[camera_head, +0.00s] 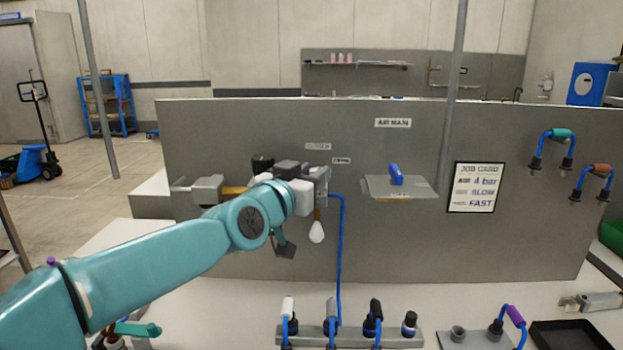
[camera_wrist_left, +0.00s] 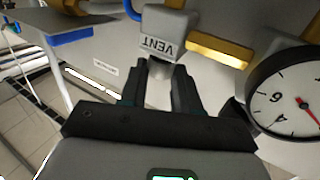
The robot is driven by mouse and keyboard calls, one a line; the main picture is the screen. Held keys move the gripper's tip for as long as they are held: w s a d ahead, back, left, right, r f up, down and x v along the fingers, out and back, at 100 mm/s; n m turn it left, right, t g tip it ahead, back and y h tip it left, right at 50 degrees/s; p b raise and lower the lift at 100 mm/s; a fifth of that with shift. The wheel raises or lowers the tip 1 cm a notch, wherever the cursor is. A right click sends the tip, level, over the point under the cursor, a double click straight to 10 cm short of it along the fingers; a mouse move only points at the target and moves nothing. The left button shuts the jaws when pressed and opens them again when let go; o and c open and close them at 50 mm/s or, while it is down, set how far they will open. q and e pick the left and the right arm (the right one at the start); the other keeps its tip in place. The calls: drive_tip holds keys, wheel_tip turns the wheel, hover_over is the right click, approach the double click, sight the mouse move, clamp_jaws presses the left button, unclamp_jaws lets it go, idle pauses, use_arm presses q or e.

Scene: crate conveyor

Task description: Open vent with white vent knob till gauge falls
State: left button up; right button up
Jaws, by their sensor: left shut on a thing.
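The knob sits right against a light grey block marked VENT (camera_wrist_left: 166,32), whose lettering shows upside down in the left wrist view. The round gauge (camera_wrist_left: 298,92) has a white face and a red needle slanting to the lower right; it is partly cut off by the frame edge. In the head view my teal left arm reaches to the fittings on the grey panel (camera_head: 240,130) and hides much of them. My right gripper is not in view.
A brass-coloured bar (camera_wrist_left: 218,52) runs beside the vent block. A blue hose (camera_head: 341,250) drops down the panel. A small shelf with a blue handle (camera_head: 396,175) and a job card (camera_head: 474,187) are to the right. Several hose plugs stand on a rack (camera_head: 350,337) in front.

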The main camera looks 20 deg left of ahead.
use_arm(q)
drive_tip(key=shift+r, duration=0.15)
drive_tip(key=o, duration=1.1)
drive_tip(key=shift+c, duration=0.2)
drive_tip(key=s+a, duration=0.2)
drive_tip(key=s, duration=1.4)
drive_tip(key=shift+a, duration=0.4)
drive_tip(key=shift+s, duration=0.1)
